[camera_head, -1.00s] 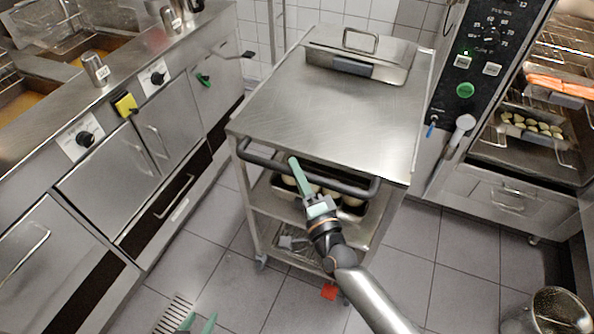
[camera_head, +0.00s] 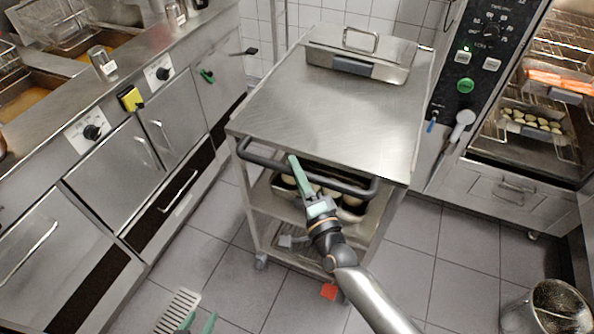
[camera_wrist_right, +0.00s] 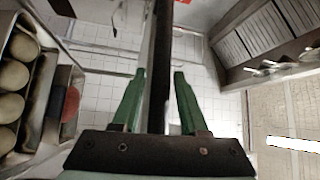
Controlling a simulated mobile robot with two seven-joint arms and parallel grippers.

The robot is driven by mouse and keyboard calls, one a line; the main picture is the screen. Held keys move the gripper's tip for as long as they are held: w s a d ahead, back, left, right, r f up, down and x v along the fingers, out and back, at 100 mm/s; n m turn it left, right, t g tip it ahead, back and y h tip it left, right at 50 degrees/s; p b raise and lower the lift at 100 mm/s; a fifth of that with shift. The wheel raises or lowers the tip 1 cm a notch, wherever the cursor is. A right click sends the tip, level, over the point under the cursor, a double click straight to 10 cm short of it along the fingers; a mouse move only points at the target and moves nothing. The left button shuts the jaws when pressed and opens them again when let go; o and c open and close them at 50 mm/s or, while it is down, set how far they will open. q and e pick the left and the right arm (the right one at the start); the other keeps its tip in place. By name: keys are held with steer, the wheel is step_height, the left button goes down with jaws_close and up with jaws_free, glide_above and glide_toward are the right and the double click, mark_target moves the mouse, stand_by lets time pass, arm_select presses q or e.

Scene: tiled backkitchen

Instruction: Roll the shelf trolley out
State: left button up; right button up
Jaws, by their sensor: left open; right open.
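The steel shelf trolley (camera_head: 330,115) stands upright in the middle of the head view, with a dark push handle (camera_head: 262,161) on its near side. My right gripper (camera_head: 297,172) is at this handle. In the right wrist view a dark bar (camera_wrist_right: 162,60) runs between the open green fingers of my right gripper (camera_wrist_right: 158,85); whether they touch it I cannot tell. My left gripper (camera_head: 198,326) is open and low at the bottom edge, apart from the trolley and only partly in view.
A lidded steel box (camera_head: 360,52) sits on the trolley top, and a tray of round items (camera_head: 350,200) sits below. Fryer cabinets (camera_head: 115,165) line the left; an oven (camera_head: 500,180) stands right. A metal bin (camera_head: 550,308) is at front right.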

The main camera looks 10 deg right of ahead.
steer(key=shift+o, duration=0.9)
steer(key=b+v, duration=0.1)
steer(key=v, duration=1.1)
steer(key=shift+s, duration=0.3)
steer(key=s+d+f+n+g+h+p, duration=0.1)
steer(key=s+d+f+n+g+p, duration=0.2)
steer(key=s+f+n+g, duration=0.6)
step_height(320, 180, down, 5)
steer(key=s+d+n, duration=0.1)
steer(key=d+n, duration=0.1)
steer(key=n, duration=0.5)
steer(key=shift+s+g+h+p, duration=0.25)
steer(key=shift+g+h+p, duration=0.05)
steer(key=shift+g, duration=0.1)
